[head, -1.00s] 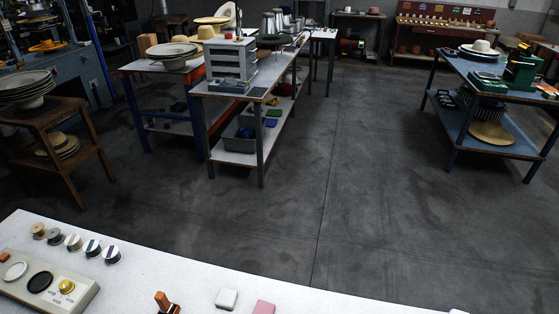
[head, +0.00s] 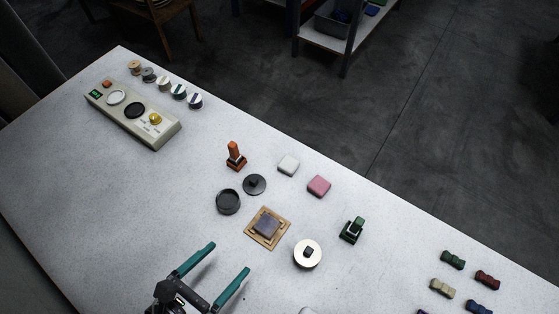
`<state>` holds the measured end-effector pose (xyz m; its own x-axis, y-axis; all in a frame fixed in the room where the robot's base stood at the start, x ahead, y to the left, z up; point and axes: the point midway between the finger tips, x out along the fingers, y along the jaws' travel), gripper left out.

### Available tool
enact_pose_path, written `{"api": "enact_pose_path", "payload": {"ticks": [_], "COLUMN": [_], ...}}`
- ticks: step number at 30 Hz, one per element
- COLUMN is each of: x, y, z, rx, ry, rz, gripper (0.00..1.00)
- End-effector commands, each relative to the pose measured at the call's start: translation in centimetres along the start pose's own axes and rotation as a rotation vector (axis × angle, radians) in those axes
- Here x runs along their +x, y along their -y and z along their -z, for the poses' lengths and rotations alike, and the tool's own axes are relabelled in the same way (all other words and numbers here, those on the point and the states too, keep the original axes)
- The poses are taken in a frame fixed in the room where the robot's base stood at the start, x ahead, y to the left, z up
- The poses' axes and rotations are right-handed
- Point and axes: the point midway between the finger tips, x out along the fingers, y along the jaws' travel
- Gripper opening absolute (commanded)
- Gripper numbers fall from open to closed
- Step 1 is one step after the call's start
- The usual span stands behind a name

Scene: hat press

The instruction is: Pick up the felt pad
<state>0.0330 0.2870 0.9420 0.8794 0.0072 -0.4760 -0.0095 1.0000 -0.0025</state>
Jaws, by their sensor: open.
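A grey-purple square pad (head: 267,225), which looks like the felt pad, lies on a square wooden tray (head: 250,231) in the middle of the white table. My gripper (head: 229,257) is at the bottom of the head view, with its two teal fingers spread wide. It is open and empty, and its fingertips are nearer the camera than the pad, just below it in the picture. The pad is fully visible and apart from the fingers.
Around the tray stand a black round tin (head: 228,202), a dark lid (head: 255,184), an orange-handled stamp (head: 236,155), white (head: 288,165) and pink (head: 319,186) blocks, a green-topped stamp (head: 352,230) and a white disc (head: 308,254). A control box (head: 135,113) sits at the far left.

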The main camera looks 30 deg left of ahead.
Motion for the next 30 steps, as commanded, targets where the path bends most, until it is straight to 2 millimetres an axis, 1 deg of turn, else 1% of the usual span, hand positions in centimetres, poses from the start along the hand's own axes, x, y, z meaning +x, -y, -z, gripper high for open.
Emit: {"api": "enact_pose_path", "payload": {"ticks": [1, 3, 6, 9, 11, 13, 18, 21, 27, 29, 30], "x": [1.5, 3.6, 6.4, 8.2, 8.8, 9.8, 13.2, 14.1, 14.2, 14.2, 14.2], "y": [0.2, 0.3, 0.3, 0.3, 0.3, 0.5, 0.9, 0.9, 0.8, 0.8, 0.8], "z": [-0.1, 0.0, 0.0, 0.0, 0.0, 0.1, 0.3, 0.3, 0.3, 0.3, 0.3], "rx": [-0.002, -0.001, 0.002, 0.003, 0.005, 0.004, 0.004, 0.006, 0.007, 0.007, 0.007], "ry": [0.001, 0.000, -0.001, -0.002, -0.003, -0.002, -0.004, -0.005, -0.005, -0.005, -0.005], "rz": [0.009, 0.011, 0.012, 0.009, 0.008, 0.010, 0.012, 0.009, 0.007, 0.007, 0.007], "gripper": [0.95, 0.95, 0.95, 0.95, 0.95, 0.95, 0.95, 0.95, 0.95, 0.84, 0.77]}}
